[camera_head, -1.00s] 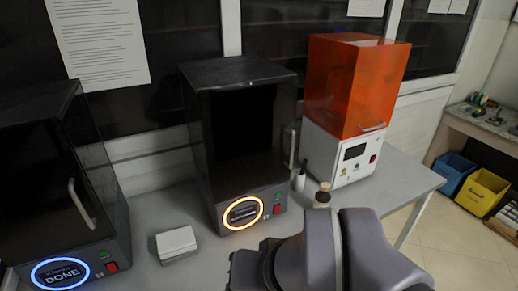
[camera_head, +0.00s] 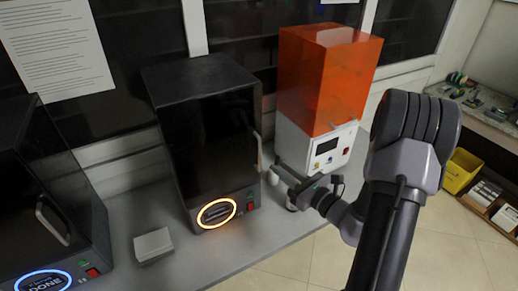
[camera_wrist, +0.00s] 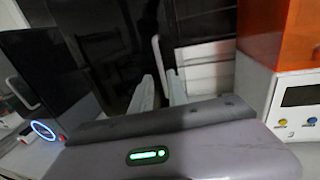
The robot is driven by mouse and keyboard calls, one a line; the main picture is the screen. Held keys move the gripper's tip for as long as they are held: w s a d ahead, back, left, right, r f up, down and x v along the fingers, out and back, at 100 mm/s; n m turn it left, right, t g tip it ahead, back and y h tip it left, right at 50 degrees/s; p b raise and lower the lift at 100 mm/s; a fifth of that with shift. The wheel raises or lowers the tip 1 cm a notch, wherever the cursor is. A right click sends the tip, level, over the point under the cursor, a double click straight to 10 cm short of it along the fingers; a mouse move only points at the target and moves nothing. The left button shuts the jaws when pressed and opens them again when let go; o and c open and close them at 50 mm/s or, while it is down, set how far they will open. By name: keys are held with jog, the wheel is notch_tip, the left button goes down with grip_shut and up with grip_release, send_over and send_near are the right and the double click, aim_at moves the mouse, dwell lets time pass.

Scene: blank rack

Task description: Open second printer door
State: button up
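The second printer (camera_head: 195,70) is the middle black one, with a glowing orange ring on its front. Its dark door (camera_head: 222,140) looks closed. A pale upright handle (camera_head: 258,150) is on the door's right side; it also shows in the wrist view (camera_wrist: 157,52). My gripper (camera_head: 276,170) is just right of the handle's lower part in the head view. In the wrist view its two pale fingers (camera_wrist: 160,88) are apart, and the handle's lower end appears in line with the gap between them. I cannot tell whether they touch it.
An orange-hooded printer (camera_head: 325,80) stands close on the right, behind my arm. Another black printer (camera_head: 50,190) with a blue "DONE" ring is on the left. A small white box (camera_head: 153,244) lies on the grey table (camera_head: 230,262) between the black printers. A yellow bin (camera_head: 462,170) is far right.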

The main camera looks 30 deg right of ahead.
jog(key=x, duration=1)
jog(key=shift+w+a, duration=0.15)
jog(key=shift+w, duration=0.2)
jog(key=shift+c, duration=0.2)
grip_shut()
dwell(0.6)
